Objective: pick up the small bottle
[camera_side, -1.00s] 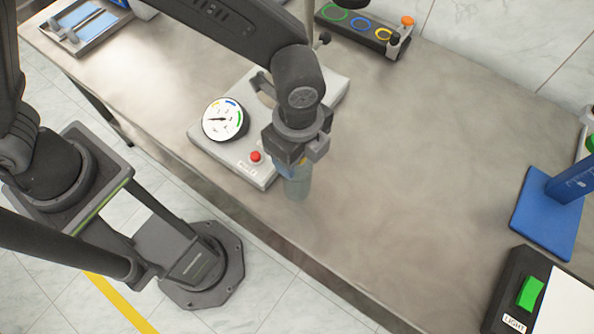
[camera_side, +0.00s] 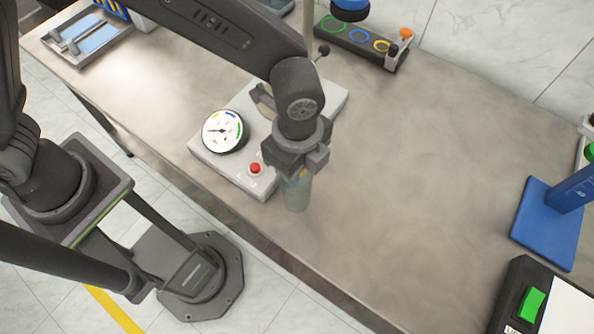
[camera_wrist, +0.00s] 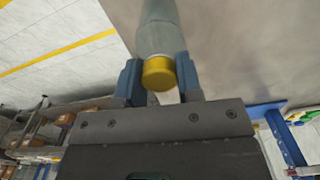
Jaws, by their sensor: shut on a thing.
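The small bottle (camera_side: 297,194) is a grey-green, translucent cylinder under my gripper (camera_side: 294,174) in the side view, near the front edge of the table. In the wrist view the bottle (camera_wrist: 160,30) has a yellow cap (camera_wrist: 159,73), and the blue fingers of my gripper (camera_wrist: 160,82) stand on both sides of it. My gripper is shut on the bottle near its cap end. I cannot tell whether the bottle's base touches the table.
A grey panel with a dial (camera_side: 225,132) and a red button (camera_side: 255,168) lies just left of the bottle. A dark strip with coloured rings (camera_side: 360,37) is at the back. A blue stand (camera_side: 547,222) and a green-button box (camera_side: 531,304) are at right. The middle-right table is clear.

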